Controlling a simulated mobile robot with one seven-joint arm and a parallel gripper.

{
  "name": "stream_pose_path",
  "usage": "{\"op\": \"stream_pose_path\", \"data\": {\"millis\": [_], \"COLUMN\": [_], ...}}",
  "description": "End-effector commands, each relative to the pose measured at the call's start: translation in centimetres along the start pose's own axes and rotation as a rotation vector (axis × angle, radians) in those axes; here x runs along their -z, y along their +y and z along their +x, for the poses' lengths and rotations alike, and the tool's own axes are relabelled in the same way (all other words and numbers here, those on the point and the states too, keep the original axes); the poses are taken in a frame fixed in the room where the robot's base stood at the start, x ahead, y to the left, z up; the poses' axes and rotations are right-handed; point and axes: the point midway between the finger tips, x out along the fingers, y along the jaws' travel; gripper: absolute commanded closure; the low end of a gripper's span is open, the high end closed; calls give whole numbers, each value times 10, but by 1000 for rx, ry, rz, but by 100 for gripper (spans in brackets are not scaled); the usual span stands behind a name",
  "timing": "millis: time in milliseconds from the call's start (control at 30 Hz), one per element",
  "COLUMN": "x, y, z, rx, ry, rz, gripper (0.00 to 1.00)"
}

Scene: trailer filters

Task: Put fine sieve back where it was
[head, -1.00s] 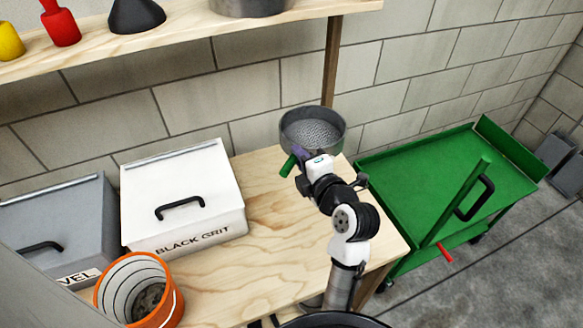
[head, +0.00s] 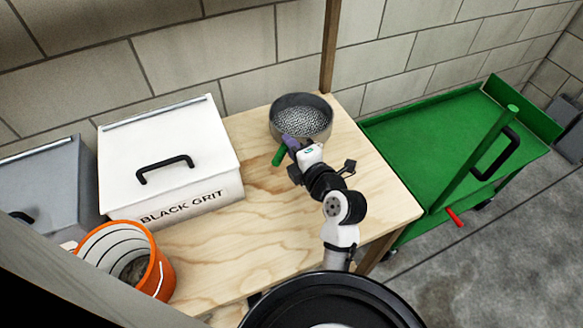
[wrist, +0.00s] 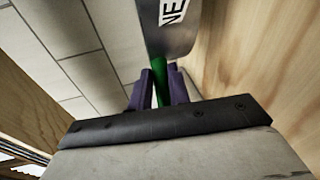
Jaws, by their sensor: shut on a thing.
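The fine sieve (head: 299,121) is a round grey metal pan with a mesh bottom and a green handle (head: 278,156). It is at the back right of the wooden table (head: 255,245), near the post. I cannot tell whether its base touches the tabletop. My gripper (head: 290,146) is shut on the green handle, at the sieve's near side. In the wrist view, the purple fingers (wrist: 161,90) close around the handle (wrist: 174,80). The sieve's grey wall (wrist: 165,35) shows above it, with the letters "NE" on a white label.
A white lidded box (head: 170,165) marked "BLACK GRIT" stands left of the sieve, with a grey box (head: 50,180) beyond it. An orange bucket (head: 160,275) stands in front. A green cart (head: 430,135) is right of the table. The table's middle is clear.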

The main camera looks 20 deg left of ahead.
Motion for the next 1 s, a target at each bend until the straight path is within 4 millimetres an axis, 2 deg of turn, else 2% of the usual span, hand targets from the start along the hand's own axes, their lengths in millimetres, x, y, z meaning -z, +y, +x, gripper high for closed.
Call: {"op": "stream_pose_path", "data": {"millis": [33,233,400,467,1000], "x": [1,1,4,4,4], "y": [-7,-19,-47,-52,-57], "z": [1,4,9,10,11], "rx": [-1,-1,0,-1,-2], "ry": [0,0,1,1,0], "rz": [0,-1,0,0,-2], "gripper": [100,100,100,100,100]}}
